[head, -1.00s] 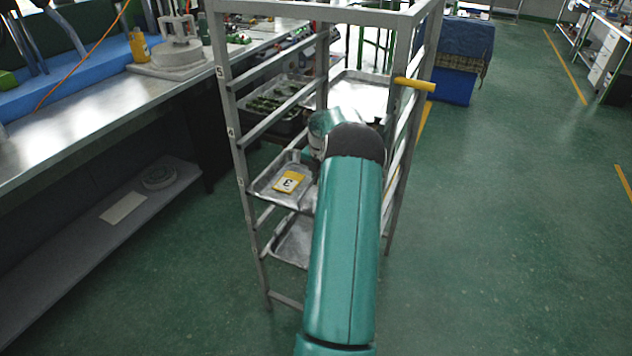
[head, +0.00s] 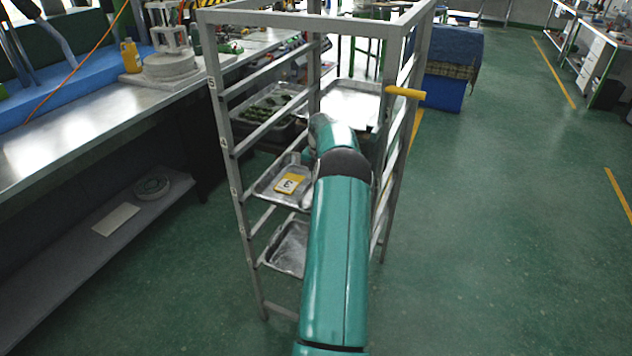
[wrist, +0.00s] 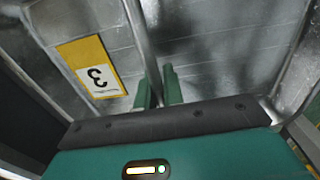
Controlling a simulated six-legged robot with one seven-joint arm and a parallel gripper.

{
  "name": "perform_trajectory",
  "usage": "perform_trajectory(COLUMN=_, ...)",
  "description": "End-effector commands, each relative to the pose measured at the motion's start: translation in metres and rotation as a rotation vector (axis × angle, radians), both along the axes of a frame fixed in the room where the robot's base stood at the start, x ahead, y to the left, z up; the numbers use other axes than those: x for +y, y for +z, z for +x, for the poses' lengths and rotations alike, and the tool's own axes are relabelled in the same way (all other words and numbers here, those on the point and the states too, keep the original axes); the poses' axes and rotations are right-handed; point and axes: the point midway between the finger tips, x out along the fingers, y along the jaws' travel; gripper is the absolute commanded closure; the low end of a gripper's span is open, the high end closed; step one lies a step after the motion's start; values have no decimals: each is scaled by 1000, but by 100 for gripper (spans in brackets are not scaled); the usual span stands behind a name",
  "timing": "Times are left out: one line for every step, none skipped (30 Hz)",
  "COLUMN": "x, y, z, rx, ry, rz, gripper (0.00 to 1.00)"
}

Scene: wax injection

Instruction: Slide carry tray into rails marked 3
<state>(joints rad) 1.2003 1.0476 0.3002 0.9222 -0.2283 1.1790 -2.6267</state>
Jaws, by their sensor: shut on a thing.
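The metal carry tray (head: 267,193) with a yellow card marked 3 (head: 289,183) is at middle height in the grey rack (head: 222,130), inside the left front post. Whether its edges sit on the rails cannot be told. In the wrist view, my gripper (wrist: 158,88) is shut on a raised metal edge beside the yellow card (wrist: 93,68), which appears to be the tray's rim. In the head view my arm covers the gripper and the tray's right side. Small labels on the post are too small to read.
Another tray (head: 288,246) sits lower in the rack. A workbench (head: 75,150) stands left. Floor at right is clear.

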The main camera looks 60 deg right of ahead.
Motion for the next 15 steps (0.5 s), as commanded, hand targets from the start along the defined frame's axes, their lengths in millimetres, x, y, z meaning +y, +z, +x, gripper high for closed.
perform_trajectory(x=-2, y=2, z=1, rx=-1, ry=0, rz=-3, gripper=100)
perform_trajectory(x=-3, y=2, z=1, rx=-1, ry=0, rz=-3, gripper=100)
perform_trajectory(x=-3, y=1, z=1, rx=-1, ry=0, rz=-3, gripper=100)
perform_trajectory(x=-3, y=1, z=1, rx=-1, ry=0, rz=-3, gripper=100)
perform_trajectory(x=-4, y=1, z=1, rx=-1, ry=0, rz=-3, gripper=100)
perform_trajectory(x=-4, y=1, z=1, rx=-1, ry=0, rz=-3, gripper=100)
perform_trajectory(x=-4, y=1, z=1, rx=-1, ry=0, rz=-3, gripper=100)
perform_trajectory(x=-4, y=1, z=1, rx=-1, ry=0, rz=-3, gripper=100)
perform_trajectory(x=-4, y=1, z=1, rx=-1, ry=0, rz=-2, gripper=100)
perform_trajectory(x=-4, y=1, z=1, rx=-1, ry=0, rz=-3, gripper=100)
perform_trajectory(x=-4, y=1, z=1, rx=-1, ry=0, rz=-2, gripper=100)
perform_trajectory(x=-4, y=1, z=1, rx=-1, ry=0, rz=-3, gripper=100)
perform_trajectory(x=-4, y=1, z=1, rx=-1, ry=0, rz=-3, gripper=89)
perform_trajectory(x=-4, y=1, z=1, rx=-1, ry=0, rz=-3, gripper=83)
perform_trajectory(x=-4, y=1, z=1, rx=-1, ry=0, rz=-2, gripper=75)
